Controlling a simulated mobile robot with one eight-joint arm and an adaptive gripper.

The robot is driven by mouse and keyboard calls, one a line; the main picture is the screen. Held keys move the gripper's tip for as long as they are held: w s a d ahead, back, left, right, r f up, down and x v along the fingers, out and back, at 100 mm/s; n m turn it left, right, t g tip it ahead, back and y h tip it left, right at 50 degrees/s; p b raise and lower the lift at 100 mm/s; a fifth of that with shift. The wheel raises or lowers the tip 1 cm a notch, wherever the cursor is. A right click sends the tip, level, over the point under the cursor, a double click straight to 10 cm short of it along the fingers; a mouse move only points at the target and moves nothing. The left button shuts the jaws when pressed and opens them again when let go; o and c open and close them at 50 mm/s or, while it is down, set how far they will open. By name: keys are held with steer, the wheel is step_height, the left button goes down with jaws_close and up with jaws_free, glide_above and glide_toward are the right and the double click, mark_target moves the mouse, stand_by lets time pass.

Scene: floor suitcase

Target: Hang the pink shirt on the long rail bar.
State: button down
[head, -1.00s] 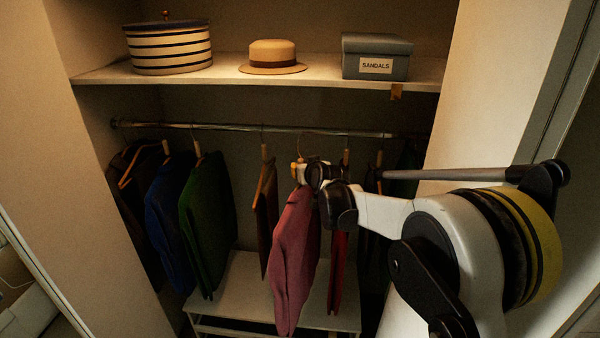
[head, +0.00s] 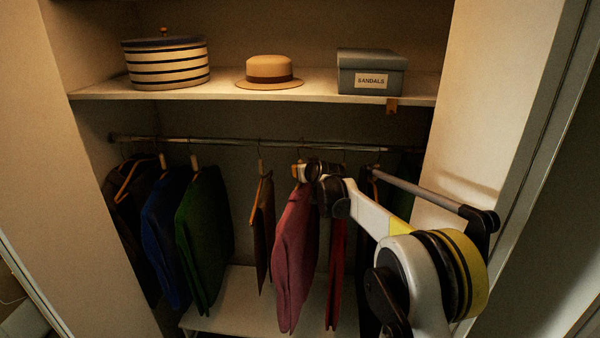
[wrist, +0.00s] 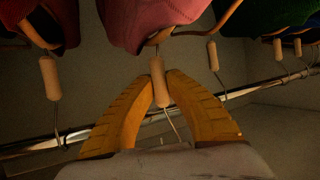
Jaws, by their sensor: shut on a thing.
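The pink shirt (head: 293,262) hangs upright on a hanger in the head view, among the other clothes. My gripper (head: 303,172) is at the top of it, just below the long rail bar (head: 225,143). In the wrist view, the yellow fingers (wrist: 159,82) are shut on the pale neck of the hanger (wrist: 160,90). The pink shirt (wrist: 150,20) shows at the top there, and the rail bar (wrist: 262,88) passes behind the fingers. The hook is partly hidden, and I cannot tell whether it is over the bar.
Blue (head: 165,225) and green (head: 205,235) garments hang left, a brown one (head: 262,235) close left, a red one (head: 336,270) close right. The shelf (head: 225,92) above carries a striped box (head: 165,65), a hat (head: 270,72) and a sandals box (head: 372,70).

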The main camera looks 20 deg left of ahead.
steer(key=shift+w+a+p, duration=0.25)
steer(key=shift+w+p, duration=0.05)
steer(key=shift+w, duration=0.55)
steer(key=shift+w+a+p, duration=0.2)
steer(key=shift+w+p, duration=0.1)
steer(key=shift+w, duration=0.55)
steer(key=shift+w+a+p, duration=0.25)
steer(key=shift+w+p, duration=0.05)
steer(key=shift+w, duration=0.55)
steer(key=shift+w+a+f, duration=0.1)
steer(key=shift+w+f, duration=0.15)
steer(key=shift+f, duration=0.4)
steer(key=shift+w+f, duration=0.2)
steer(key=shift+f, duration=0.4)
steer(key=shift+f+b, duration=0.35)
steer(key=shift+b, duration=0.1)
steer(key=c, duration=1.4)
jaws_free()
